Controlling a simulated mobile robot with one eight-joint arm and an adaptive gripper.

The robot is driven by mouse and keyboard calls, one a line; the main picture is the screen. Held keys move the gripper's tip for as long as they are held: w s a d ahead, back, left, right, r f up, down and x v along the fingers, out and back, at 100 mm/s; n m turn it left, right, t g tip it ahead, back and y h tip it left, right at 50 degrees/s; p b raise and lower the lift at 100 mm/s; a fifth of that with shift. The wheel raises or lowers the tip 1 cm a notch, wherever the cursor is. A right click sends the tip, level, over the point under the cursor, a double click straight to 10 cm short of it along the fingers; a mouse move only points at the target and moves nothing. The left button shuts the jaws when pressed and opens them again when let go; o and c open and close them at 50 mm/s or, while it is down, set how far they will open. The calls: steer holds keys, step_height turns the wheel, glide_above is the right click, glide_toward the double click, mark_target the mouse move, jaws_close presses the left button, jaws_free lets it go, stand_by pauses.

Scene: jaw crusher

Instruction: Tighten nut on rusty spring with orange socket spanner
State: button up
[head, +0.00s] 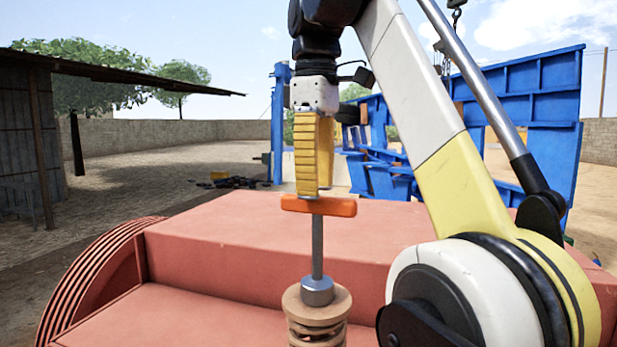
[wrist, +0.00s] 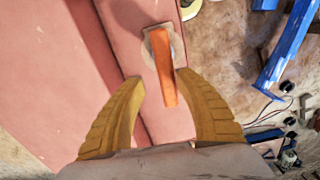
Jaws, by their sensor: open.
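The orange socket spanner (head: 318,206) stands upright, with its orange T-handle on top and its grey shaft running down to a socket. The socket sits on top of the rusty spring (head: 317,325), where the nut is hidden. My gripper (head: 312,192) points down directly above the handle, its yellow fingertips at about handle height. In the wrist view my gripper (wrist: 160,82) is open, and the orange handle (wrist: 166,75) runs lengthwise between the two fingers, closer to the right one. I cannot tell whether a finger touches it.
The red crusher body (head: 240,240) spreads behind and left of the spring, with a ribbed curved guard (head: 85,280) at left. Blue steel structures (head: 530,110) stand behind at right. A shed (head: 30,140) is far left. The space around the handle looks clear.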

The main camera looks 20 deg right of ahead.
mark_target(319, 199)
steer(key=f, duration=0.1)
steer(key=s+f+b, duration=0.1)
steer(key=f, duration=0.1)
steer(key=s+f+b, duration=0.1)
steer(key=shift+s+a+f, duration=0.15)
steer(key=shift+s+a, duration=0.05)
steer(key=shift+s, duration=0.05)
steer(key=f, duration=0.1)
steer(key=w+f, duration=0.1)
steer(key=f, duration=0.3)
steer(key=shift+w+d+f, duration=0.1)
steer(key=shift+w+d, duration=0.05)
steer(key=shift+w, duration=0.1)
steer(key=shift+s+f, duration=0.35)
steer(key=shift+s, duration=0.05)
steer(key=shift+w+f, duration=0.15)
steer(key=shift+w, duration=0.3)
steer(key=shift+s, duration=0.25)
jaws_close()
steer(key=shift+w+n, duration=0.1)
steer(key=shift+n, duration=0.3)
steer(key=shift+r+p, duration=1.4)
steer(key=shift+r, duration=0.15)
